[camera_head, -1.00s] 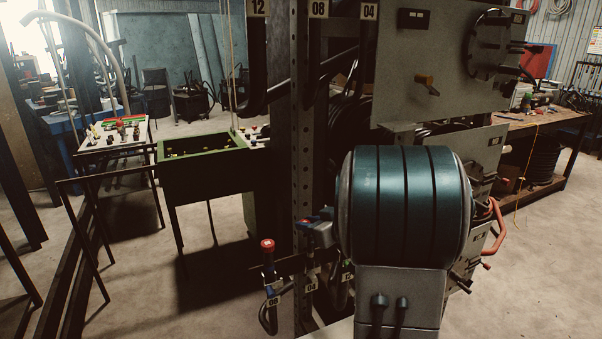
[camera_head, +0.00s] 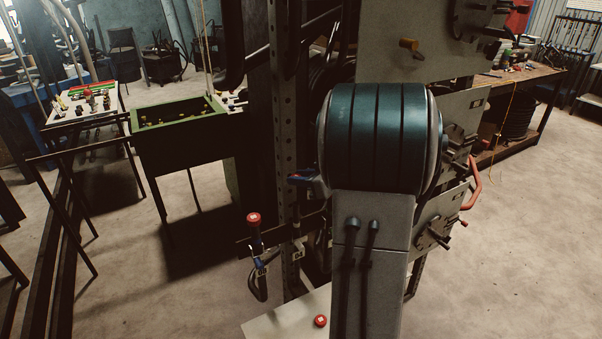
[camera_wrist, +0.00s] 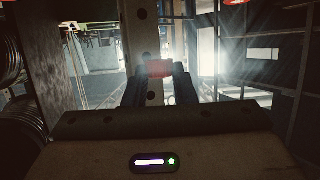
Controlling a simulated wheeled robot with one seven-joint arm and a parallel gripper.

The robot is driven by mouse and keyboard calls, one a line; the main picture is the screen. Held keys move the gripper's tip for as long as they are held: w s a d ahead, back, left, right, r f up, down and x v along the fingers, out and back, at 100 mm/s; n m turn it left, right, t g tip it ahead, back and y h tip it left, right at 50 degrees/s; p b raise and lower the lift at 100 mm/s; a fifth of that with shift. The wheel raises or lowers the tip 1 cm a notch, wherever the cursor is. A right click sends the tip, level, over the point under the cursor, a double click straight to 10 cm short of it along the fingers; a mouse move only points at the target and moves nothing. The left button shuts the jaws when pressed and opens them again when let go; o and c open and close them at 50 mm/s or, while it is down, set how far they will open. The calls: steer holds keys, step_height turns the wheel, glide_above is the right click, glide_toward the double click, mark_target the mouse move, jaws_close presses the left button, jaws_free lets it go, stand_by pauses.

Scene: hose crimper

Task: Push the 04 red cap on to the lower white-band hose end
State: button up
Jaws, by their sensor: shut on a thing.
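My gripper (camera_wrist: 157,88) shows in the wrist view with its two dark fingers shut on a red cap (camera_wrist: 159,68); I cannot read its number. In the head view my arm hides most of the gripper, and only a blue and red bit of it (camera_head: 306,179) shows left of the arm. The gripper is above the lower hose ends. A lower hose end (camera_head: 297,230) stands upright beside the post, with a small label below it; its white band is too small to tell. The upper hoses are partly cut off.
Another lower hose end to the left wears a red cap (camera_head: 254,218). One more red cap (camera_head: 320,321) is on a pale surface (camera_head: 285,318) at the bottom. A perforated post (camera_head: 283,130) stands close behind the hose ends. A green bin (camera_head: 185,124) is at the left, with open floor between.

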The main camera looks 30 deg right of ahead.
steer(key=shift+f+b, duration=2.1)
steer(key=shift+f, duration=0.8)
steer(key=shift+d+p, duration=0.1)
steer(key=shift+p, duration=0.6)
steer(key=shift+f+b, duration=0.85)
steer(key=shift+f, duration=0.45)
steer(key=o, duration=1)
steer(key=shift+r, duration=0.1)
steer(key=b, duration=0.2)
glide_toward(295, 203)
steer(key=v, duration=0.6)
steer(key=shift+w+d+r, duration=0.1)
steer(key=shift+d, duration=0.15)
